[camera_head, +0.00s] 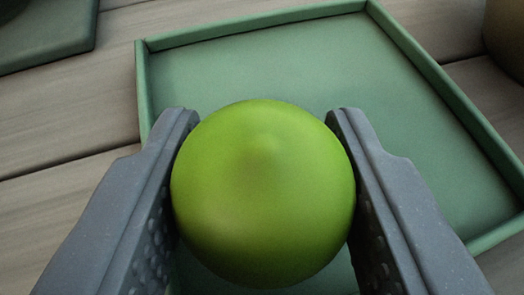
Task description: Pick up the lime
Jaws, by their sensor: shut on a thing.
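A round, bright green lime (263,195) fills the middle of the view, with a small nub facing me. My gripper (262,125) is shut on it, one grey finger against its left side and one against its right. The lime is in front of a shallow green tray (330,65) with a low raised rim. I cannot tell whether the lime touches the tray floor, as the contact area is hidden behind it.
The tray rests on grey-brown wooden boards (65,120). Part of another dark green flat thing (50,35) shows at the top left. A brown rounded object (507,35) is cut off at the top right. The tray's far part is empty.

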